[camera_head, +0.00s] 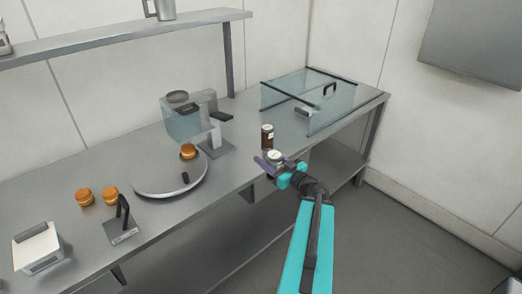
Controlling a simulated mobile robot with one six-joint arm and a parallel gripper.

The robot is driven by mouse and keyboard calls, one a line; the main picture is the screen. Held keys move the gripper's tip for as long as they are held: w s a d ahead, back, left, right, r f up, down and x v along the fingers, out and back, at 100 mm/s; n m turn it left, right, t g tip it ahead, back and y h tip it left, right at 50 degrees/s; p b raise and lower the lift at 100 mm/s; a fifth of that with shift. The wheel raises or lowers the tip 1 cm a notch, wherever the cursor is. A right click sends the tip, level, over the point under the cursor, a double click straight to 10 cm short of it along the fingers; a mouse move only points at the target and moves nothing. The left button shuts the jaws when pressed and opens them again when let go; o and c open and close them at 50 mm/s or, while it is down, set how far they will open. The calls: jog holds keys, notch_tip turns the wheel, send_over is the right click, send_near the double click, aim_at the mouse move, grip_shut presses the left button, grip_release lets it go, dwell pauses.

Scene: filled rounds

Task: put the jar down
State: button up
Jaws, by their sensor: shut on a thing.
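My gripper (272,165) is at the front edge of the steel counter, at the end of my turquoise arm. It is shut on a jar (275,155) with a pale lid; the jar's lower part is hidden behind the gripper. I cannot tell whether the jar's base touches the counter. A second, dark brown jar (267,136) with a white label and pale lid stands upright on the counter just behind it.
A clear-walled case (335,98) with a black handle stands at the right. A machine (214,125) with a clear container is left of the jars. A round plate (150,186) bears an orange-brown round; two more (84,197) lie further left. Bare counter (240,180) lies between.

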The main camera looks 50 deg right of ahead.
jog(key=shift+w+d+f+b, duration=0.25)
jog(key=shift+w+d+b, duration=0.45)
jog(key=shift+b, duration=3.45)
jog(key=shift+w+b, duration=0.4)
jog(key=shift+b, duration=0.65)
jog(key=shift+w+b, duration=0.15)
jog(key=shift+b, duration=0.45)
jog(key=w+d+p, duration=0.2)
jog(key=w+d, duration=0.4)
jog(key=w, duration=0.3)
jog(key=shift+w+d+f, duration=0.3)
jog(key=shift+d+f, duration=0.05)
jog(key=shift+d, duration=0.05)
jog(key=shift+f+p, duration=0.15)
jog(key=shift+p, duration=0.15)
jog(key=shift+f+p, duration=0.75)
jog(key=shift+f, duration=0.85)
